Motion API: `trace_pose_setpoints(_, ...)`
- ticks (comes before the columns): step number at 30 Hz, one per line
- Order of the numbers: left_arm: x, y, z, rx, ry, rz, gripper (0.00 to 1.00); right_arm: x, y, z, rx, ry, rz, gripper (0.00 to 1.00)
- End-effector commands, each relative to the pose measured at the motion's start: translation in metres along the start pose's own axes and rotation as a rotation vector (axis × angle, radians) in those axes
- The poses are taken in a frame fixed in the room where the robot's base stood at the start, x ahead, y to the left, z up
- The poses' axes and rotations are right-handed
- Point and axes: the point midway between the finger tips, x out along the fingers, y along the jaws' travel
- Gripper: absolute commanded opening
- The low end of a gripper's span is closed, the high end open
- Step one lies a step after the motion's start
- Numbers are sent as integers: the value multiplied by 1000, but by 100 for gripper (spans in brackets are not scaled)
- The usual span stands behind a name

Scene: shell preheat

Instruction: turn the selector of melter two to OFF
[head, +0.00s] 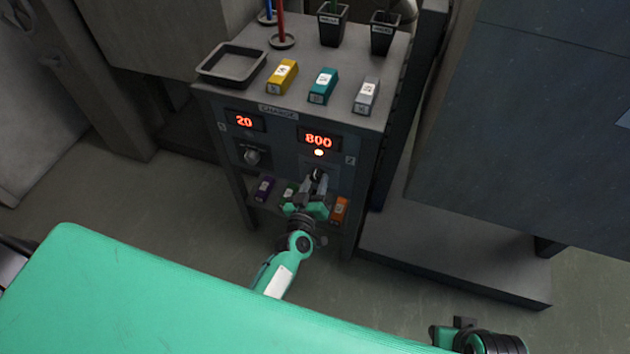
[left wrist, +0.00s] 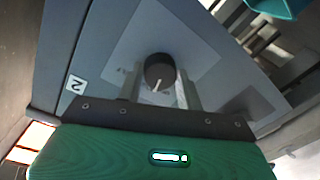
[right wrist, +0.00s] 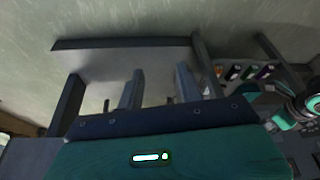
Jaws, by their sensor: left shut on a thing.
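The selector of melter two (head: 318,174) is a dark round knob on the front panel, under the red display reading 800 (head: 318,139) and a lit lamp (head: 319,153). In the left wrist view the knob (left wrist: 160,70) has a pale pointer line, and a plate marked 2 (left wrist: 75,84) is beside it. My left gripper (head: 313,184) is at the panel, its fingers shut on the knob; they partly hide it in the head view. The setting marks are too small to read. My right gripper (right wrist: 160,90) is open and empty, away from the panel.
Melter one's knob (head: 251,156) and display reading 20 (head: 244,121) are on the left of the panel. Yellow (head: 282,77), teal (head: 323,86) and grey (head: 366,95) blocks stand on top near a tray (head: 232,82). Several small blocks lie on the shelf below, near my left gripper.

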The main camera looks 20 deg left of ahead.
Motion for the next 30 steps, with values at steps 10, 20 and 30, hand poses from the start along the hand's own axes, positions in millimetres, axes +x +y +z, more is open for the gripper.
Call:
trace_pose_setpoints(10,0,0,-2,-290,-21,-4,14,26,-1,3,0,-30,-3,36)
trace_pose_setpoints(20,0,0,-1,-476,-32,-7,14,37,-1,5,0,-41,-3,36)
trace_pose_setpoints(30,0,-1,-1,-539,-36,-8,14,39,-1,5,-1,-40,-3,36)
